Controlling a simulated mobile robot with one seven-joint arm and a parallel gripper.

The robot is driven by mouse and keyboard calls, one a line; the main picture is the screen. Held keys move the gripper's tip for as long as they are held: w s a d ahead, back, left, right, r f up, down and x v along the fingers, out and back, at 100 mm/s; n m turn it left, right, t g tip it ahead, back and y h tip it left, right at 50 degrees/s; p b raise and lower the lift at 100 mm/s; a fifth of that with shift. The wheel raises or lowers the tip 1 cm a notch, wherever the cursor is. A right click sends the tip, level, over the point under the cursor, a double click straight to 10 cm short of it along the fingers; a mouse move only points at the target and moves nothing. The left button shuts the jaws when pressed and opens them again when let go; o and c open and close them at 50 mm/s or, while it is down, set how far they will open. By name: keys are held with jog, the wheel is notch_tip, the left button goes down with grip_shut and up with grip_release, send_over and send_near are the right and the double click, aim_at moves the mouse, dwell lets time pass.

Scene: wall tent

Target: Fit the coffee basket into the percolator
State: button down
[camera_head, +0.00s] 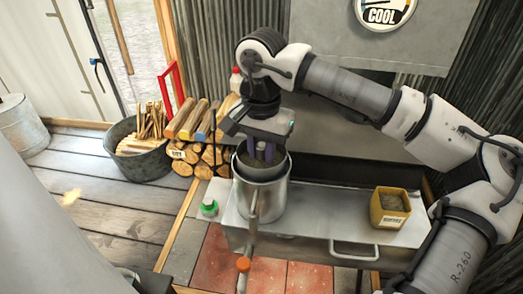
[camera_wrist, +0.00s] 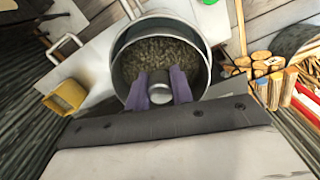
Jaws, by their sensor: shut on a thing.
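The percolator (camera_head: 274,208) is a tall metal pot standing upright on the grey metal surface, in the middle of the head view. Its rim also shows in the wrist view (camera_wrist: 203,30). The coffee basket (camera_head: 270,173) is a grey metal cup at the pot's mouth, its upper part above the pot's rim. In the wrist view the basket (camera_wrist: 122,66) holds brown coffee grounds and sits off-centre within the pot's rim. My gripper (camera_head: 260,153) is over the basket, its purple fingers (camera_wrist: 160,88) shut on the central post. The basket's lower part is hidden.
A yellow container (camera_head: 390,208) stands to the right on the metal surface (camera_head: 320,205). A small green-capped bottle (camera_head: 209,207) is left of the pot. Stacked firewood (camera_head: 205,160) and a metal tub (camera_head: 140,165) stand at the left. The surface between pot and yellow container is clear.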

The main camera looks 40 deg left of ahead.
aim_at(261, 163)
jog(key=shift+f+b, duration=2.35)
jog(key=shift+f, duration=0.4)
dwell(1.8)
jog(key=shift+r, duration=0.15)
dwell(0.5)
jog(key=c, duration=1.1)
grip_release()
jog(key=shift+c, duration=0.2)
notch_tip(261, 163, up, 14)
jog(key=shift+f+p, duration=0.1)
jog(key=shift+p, duration=0.5)
jog(key=shift+s, duration=0.1)
